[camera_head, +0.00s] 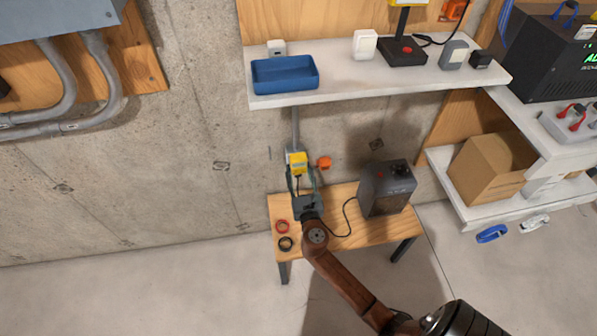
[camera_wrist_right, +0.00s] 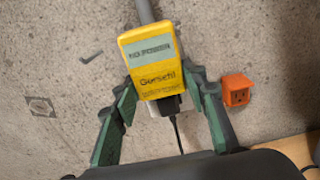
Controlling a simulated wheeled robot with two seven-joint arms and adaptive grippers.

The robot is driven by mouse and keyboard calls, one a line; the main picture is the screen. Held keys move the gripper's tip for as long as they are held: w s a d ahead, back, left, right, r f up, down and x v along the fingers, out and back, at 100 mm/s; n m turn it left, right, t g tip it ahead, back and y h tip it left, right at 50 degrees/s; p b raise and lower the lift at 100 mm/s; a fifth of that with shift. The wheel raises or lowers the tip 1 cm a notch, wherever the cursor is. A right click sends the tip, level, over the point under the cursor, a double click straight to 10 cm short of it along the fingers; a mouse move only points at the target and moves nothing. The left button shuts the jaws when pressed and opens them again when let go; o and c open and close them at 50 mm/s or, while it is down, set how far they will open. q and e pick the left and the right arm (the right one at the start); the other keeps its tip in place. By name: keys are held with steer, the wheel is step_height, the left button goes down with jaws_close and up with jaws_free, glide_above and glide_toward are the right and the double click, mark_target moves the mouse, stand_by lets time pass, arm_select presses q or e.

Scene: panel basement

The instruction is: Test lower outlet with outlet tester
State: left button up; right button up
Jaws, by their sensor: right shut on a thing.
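The yellow outlet tester (camera_head: 296,163) is in front of the concrete wall above the small wooden table. In the right wrist view the tester (camera_wrist_right: 155,68) faces me, and its pale display reads "NO POWER". My right gripper (camera_wrist_right: 162,82) is shut on the tester, a green-padded finger at each side. In the head view the right gripper (camera_head: 300,176) reaches up from the table side. A black plug (camera_wrist_right: 168,104) with a cord shows just below the tester. The tester hides most of a pale outlet box behind it, so I cannot see its contact. My left gripper is out of view.
A dark box-shaped device (camera_head: 386,190) and two rings stand on the wooden table (camera_head: 345,218). A white shelf (camera_head: 380,84) with a blue tray (camera_head: 285,74) juts out above.

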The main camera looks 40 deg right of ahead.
steer(key=shift+w+d+r, duration=0.1)
steer(key=shift+w, duration=0.15)
stand_by(0.5)
steer(key=shift+w+d+p, duration=0.15)
steer(key=shift+w+p, duration=0.05)
steer(key=shift+p, duration=0.1)
stand_by(0.4)
stand_by(1.0)
steer(key=o, duration=1.6)
steer(key=shift+o, duration=0.2)
steer(key=v, duration=1.2)
steer(key=shift+w, duration=0.1)
